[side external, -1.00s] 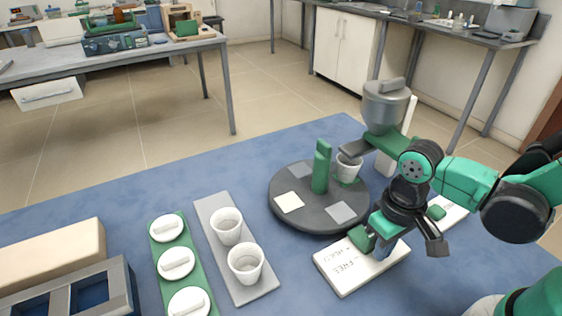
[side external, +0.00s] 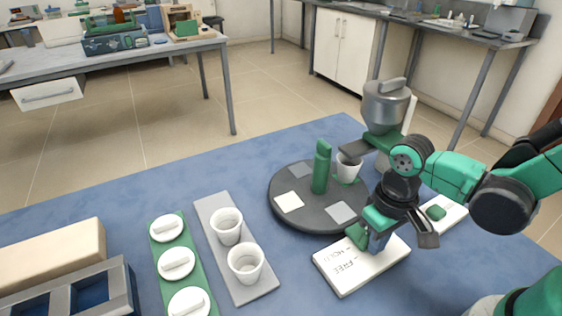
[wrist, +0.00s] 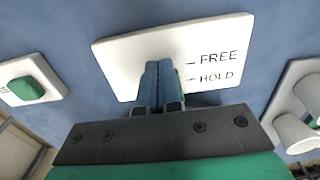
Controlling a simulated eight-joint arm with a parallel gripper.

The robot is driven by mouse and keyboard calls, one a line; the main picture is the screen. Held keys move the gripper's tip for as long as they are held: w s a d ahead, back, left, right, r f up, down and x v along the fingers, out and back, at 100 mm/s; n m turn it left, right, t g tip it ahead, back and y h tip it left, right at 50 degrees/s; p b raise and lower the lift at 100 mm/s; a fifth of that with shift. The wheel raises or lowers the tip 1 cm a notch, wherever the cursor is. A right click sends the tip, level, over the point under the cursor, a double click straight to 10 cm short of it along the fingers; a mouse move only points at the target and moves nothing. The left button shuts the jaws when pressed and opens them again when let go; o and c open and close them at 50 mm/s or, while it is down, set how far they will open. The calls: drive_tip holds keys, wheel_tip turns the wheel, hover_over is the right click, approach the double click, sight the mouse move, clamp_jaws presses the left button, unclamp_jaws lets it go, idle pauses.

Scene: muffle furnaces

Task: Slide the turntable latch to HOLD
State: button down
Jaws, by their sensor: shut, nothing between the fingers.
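The white latch plate (side external: 350,272) lies in front of the turntable, with FREE and HOLD marks; it also shows in the wrist view (wrist: 120,55). A green latch knob (side external: 357,236) stands on it in the side view, right beside my fingers. In the wrist view my fingers hide nearly all of the knob, so its exact mark is unclear. My gripper (side external: 376,245) is shut and empty, pointing down at the plate; its fingertips show in the wrist view (wrist: 160,66). The dark round turntable (side external: 300,222) carries a green post (side external: 321,168) and a white cup (side external: 348,167).
A hopper (side external: 386,105) stands behind the turntable. A white plate with a green button (side external: 437,212) lies to the right. A grey tray with two cups (side external: 262,292), a green strip with white lids (side external: 157,252) and a frame (side external: 120,290) are at the left.

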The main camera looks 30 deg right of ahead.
drive_tip(key=shift+w, duration=0.55)
drive_tip(key=shift+s+r, duration=0.1)
drive_tip(key=shift+s, duration=0.3)
wheel_tip(320, 180, up, 7)
idle(0.3)
